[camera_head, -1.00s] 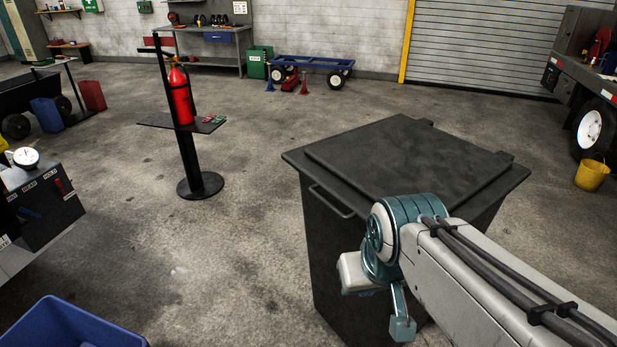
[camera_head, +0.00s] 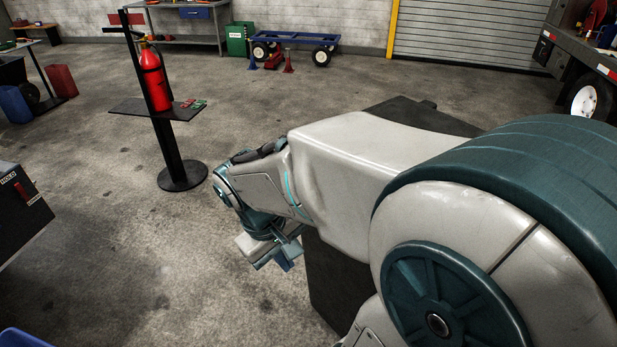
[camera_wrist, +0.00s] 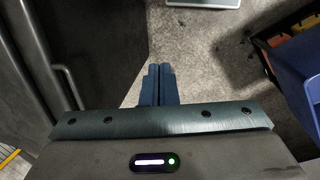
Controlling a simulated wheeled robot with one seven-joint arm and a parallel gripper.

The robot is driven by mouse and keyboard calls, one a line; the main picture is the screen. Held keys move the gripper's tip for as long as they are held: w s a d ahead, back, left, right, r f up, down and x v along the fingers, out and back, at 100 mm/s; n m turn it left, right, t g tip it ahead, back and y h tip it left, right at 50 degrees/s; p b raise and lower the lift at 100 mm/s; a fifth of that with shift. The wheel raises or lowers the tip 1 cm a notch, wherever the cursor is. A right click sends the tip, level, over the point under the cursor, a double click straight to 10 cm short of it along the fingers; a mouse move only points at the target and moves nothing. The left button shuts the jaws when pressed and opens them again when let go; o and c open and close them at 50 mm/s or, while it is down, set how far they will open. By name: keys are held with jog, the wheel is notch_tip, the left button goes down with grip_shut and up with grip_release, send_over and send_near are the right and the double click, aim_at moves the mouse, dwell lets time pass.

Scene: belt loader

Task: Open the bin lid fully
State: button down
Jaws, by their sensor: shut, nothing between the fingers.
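The dark grey bin is largely hidden behind my arm in the head view; part of its front (camera_head: 335,280) shows below the arm. A back part of its lid (camera_head: 415,112) shows above the arm and lies flat, so the lid looks closed. My gripper (camera_head: 284,262) is shut and empty, pointing down just left of the bin's front. In the wrist view my shut fingers (camera_wrist: 159,70) are in the middle, with bare floor beyond. The bin's dark side (camera_wrist: 110,50) and its bar handle (camera_wrist: 50,70) are to their left, apart from the fingers.
A black stand (camera_head: 180,172) with a red fire extinguisher (camera_head: 154,80) is behind left. A dark cabinet (camera_head: 22,215) is at the left edge. A blue tub (camera_wrist: 300,75) lies right in the wrist view. The floor between stand and bin is clear.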

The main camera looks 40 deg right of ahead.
jog(key=w+d+f+n+g+h+b, duration=0.3)
jog(key=d+f+n+g+h+b, duration=0.2)
jog(key=d+f+g+h, duration=0.7)
jog(key=w+d+f+n+t+h+b, duration=0.2)
jog(key=w+d+n+t+h, duration=0.1)
jog(key=w+n+t+h, duration=0.35)
jog(key=w+d+f+n+t+h+b, duration=0.2)
jog(key=w+f+n+t+h+b, duration=0.1)
jog(key=w+n+t+h, duration=0.4)
jog(key=d+r+p, duration=0.1)
jog(key=d+r, duration=0.2)
jog(key=s+d+r+y+p, duration=0.1)
jog(key=d+r, duration=0.1)
jog(key=r, duration=0.1)
jog(key=d+r+m+t+y+p, duration=0.1)
jog(key=d+r, duration=0.2)
jog(key=shift+s+d+r+p, duration=0.15)
jog(key=shift+s+d+p, duration=0.2)
jog(key=shift+s, duration=0.05)
jog(key=shift+a+r, duration=0.15)
jog(key=shift+r, duration=0.55)
jog(key=shift+d+r+p, duration=0.2)
jog(key=shift+r+p, duration=0.3)
jog(key=shift+p, duration=0.05)
